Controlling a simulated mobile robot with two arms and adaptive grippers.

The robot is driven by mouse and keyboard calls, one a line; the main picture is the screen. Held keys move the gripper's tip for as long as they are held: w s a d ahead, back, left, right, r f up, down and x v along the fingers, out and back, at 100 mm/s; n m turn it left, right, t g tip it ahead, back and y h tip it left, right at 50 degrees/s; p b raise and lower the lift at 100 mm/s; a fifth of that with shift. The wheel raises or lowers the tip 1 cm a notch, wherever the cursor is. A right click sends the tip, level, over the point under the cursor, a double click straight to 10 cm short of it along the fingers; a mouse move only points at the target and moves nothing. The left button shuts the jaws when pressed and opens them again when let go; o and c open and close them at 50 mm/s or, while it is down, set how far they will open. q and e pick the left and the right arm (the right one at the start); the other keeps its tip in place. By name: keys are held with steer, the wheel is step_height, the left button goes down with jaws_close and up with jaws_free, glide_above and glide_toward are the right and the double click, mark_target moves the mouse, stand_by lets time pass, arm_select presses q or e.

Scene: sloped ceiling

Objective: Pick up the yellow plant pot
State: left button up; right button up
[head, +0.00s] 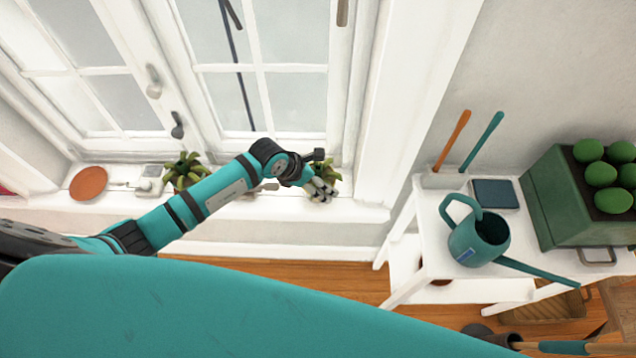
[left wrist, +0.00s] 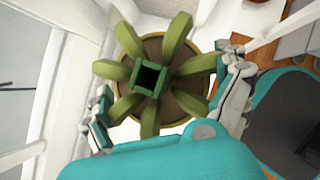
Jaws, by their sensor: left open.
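A potted plant with thick green leaves, in a pot with a yellowish rim (left wrist: 152,38), fills the middle of the left wrist view. My left gripper (left wrist: 165,88) is open, with one finger on either side of the pot; whether they touch it I cannot tell. In the head view, the leaves of this plant (head: 331,172) show at the right end of the white windowsill, beside my left gripper (head: 320,188). The gripper and arm hide most of the pot there. My right gripper is not in view.
Another green plant (head: 183,168), a small white device (head: 149,182) and a terracotta disc (head: 89,183) are along the sill. The window (head: 225,85) is close behind my left arm. A white table at the right bears a teal watering can (head: 478,238) and a green crate (head: 560,200).

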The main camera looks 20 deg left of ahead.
arm_select(q)
steer(key=shift+w+d+f, duration=0.15)
steer(key=shift+w+f, duration=0.05)
steer(key=shift+f, duration=0.1)
steer(key=shift+c, duration=0.3)
steer(key=c, duration=1.4)
steer(key=shift+o, duration=0.2)
steer(key=shift+r, duration=0.1)
steer(key=shift+r, duration=0.1)
